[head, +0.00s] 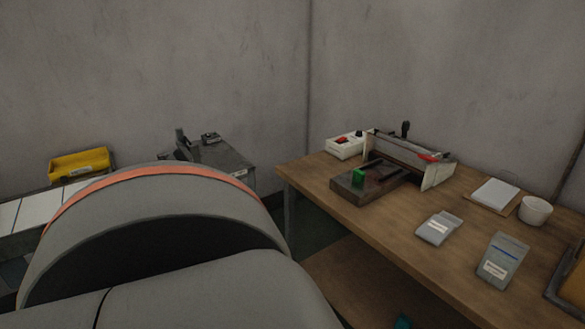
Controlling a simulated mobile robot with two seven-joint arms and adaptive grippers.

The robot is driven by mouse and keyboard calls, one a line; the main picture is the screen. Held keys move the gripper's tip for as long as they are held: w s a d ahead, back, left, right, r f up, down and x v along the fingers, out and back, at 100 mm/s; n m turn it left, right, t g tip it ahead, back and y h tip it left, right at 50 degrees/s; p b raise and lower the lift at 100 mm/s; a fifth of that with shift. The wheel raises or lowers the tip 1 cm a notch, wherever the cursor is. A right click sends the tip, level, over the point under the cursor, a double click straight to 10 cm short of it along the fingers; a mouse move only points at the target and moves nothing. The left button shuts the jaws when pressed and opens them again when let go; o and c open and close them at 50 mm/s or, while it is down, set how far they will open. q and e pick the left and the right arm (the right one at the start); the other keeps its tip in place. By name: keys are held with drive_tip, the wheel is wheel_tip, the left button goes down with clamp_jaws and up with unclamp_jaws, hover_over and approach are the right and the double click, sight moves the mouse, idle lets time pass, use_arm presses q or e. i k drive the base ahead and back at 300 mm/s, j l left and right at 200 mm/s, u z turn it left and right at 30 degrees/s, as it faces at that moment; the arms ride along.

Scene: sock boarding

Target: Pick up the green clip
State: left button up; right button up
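A small bright green piece (358,175), which looks like the green clip, sits on the front left part of a dark wooden base (346,187). The base belongs to a bench device (438,174) on the wooden table at the right. The clip is small in the view and its exact shape is hard to tell. Neither of my grippers is in view. A large grey arm link of mine with an orange band fills the lower left and hides what is behind it.
A yellow bin (80,164) stands at the far left. A gap separates the table from the grey machine (225,158).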

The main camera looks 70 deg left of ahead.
sight(358, 177)
drive_tip(key=u, duration=1.6)
drive_tip(key=i+j+z, duration=0.1)
drive_tip(key=z, duration=0.25)
drive_tip(key=j+z, duration=0.1)
drive_tip(key=z, duration=0.3)
drive_tip(key=i+j+z, duration=0.1)
drive_tip(key=z, duration=0.25)
drive_tip(key=i+j+z, duration=0.1)
drive_tip(key=j+z, duration=0.15)
drive_tip(key=j, duration=0.2)
drive_tip(key=j+z, duration=0.25)
drive_tip(key=j, duration=0.25)
